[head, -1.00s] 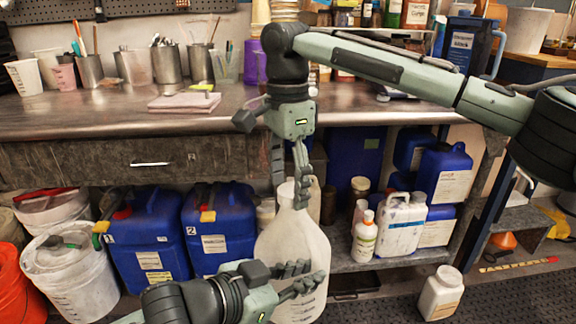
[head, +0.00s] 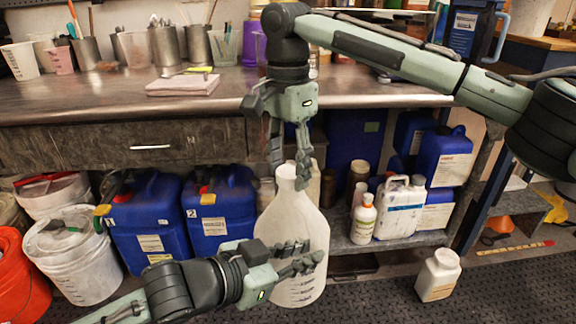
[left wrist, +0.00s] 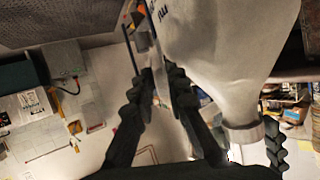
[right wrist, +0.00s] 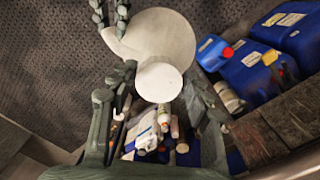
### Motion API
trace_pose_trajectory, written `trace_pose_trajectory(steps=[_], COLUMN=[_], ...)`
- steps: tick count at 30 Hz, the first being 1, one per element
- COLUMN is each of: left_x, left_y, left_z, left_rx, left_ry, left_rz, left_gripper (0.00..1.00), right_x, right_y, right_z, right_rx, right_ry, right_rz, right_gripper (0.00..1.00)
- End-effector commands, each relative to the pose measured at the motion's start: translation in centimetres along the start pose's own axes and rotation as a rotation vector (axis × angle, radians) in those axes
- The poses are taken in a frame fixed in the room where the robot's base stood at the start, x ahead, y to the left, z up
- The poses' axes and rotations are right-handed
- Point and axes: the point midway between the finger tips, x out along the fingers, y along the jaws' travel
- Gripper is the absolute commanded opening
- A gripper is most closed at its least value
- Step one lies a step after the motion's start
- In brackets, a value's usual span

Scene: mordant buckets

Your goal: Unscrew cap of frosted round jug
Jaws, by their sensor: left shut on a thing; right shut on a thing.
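The frosted round jug (head: 300,225) is a white translucent bottle standing upright in front of the bench. Its white cap (right wrist: 160,82) shows from above in the right wrist view. My right gripper (head: 290,178) reaches down from above, shut on the cap, with one finger on each side; the fingers partly hide the cap and neck in the head view. My left gripper (head: 297,258) is in front of the jug, shut on the jug's side handle, which its fingers mostly hide. The left wrist view shows the jug body (left wrist: 225,45) close beside the left fingers (left wrist: 162,90).
Blue canisters (head: 145,225) and a white bucket (head: 75,255) stand left of the jug. A lower shelf to the right holds white containers (head: 400,208) and a small bottle (head: 364,218). A white jar (head: 438,275) stands on the dark floor mat, with clear floor around it.

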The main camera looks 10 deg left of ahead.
Motion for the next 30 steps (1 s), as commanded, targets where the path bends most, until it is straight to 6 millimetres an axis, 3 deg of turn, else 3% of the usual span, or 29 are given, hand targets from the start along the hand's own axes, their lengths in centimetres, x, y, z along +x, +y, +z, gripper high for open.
trace_pose_trajectory(steps=[30], left_x=[-0.1], left_y=[0.6], left_z=[-0.2], left_rx=[0.0], left_ry=[0.008], left_rz=[0.013], left_gripper=[0.0], right_x=[-0.3], right_y=[0.1], right_z=[-1.0], right_rx=[-2.556], right_ry=[-0.028], right_rz=[-0.006], right_gripper=[0.14])
